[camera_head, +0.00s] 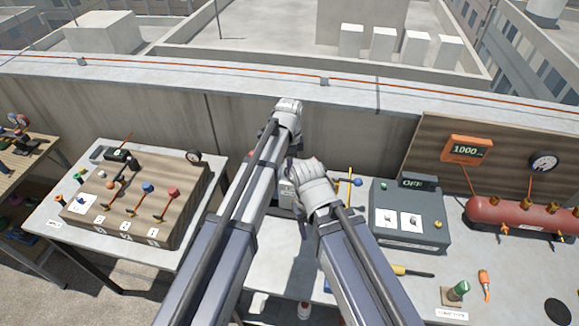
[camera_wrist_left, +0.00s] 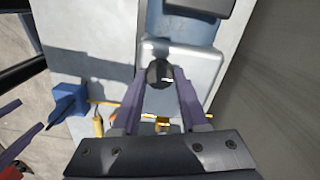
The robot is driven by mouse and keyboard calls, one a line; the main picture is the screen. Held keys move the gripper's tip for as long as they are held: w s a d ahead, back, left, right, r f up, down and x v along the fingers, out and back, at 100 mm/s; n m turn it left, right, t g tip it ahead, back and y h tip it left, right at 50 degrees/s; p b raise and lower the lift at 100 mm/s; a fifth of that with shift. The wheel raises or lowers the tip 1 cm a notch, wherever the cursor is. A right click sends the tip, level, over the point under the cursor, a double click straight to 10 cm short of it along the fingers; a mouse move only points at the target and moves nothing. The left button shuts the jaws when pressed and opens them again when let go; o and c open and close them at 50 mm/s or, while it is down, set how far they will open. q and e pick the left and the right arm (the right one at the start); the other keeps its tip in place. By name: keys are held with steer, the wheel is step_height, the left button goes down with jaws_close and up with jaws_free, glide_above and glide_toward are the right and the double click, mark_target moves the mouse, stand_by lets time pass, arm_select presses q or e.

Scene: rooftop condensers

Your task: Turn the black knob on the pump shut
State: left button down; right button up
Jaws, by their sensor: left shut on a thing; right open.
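The pump shows in the left wrist view as a silver housing (camera_wrist_left: 203,65) with a blue body (camera_wrist_left: 180,28). Its black knob (camera_wrist_left: 160,72) sits between the fingertips of my left gripper (camera_wrist_left: 162,80), which is shut on it. In the head view my left gripper (camera_head: 288,110) is the higher one, and its fingers and the knob are hidden behind its wrist and arm. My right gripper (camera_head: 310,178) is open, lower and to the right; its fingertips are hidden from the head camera. My arms cover most of the pump there.
A panel with valves and levers (camera_head: 135,200) stands on the left table. To the right are a grey box reading OFF (camera_head: 410,215), a red tank (camera_head: 520,215) and an orange display reading 1000 (camera_head: 466,150). A parapet wall (camera_head: 370,145) runs behind the bench.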

stand_by(0.3)
arm_select(q)
steer(key=shift+c, duration=2.2)
jaws_free()
step_height(320, 180, up, 8)
steer(key=p, duration=0.8)
steer(key=shift+f, duration=0.1)
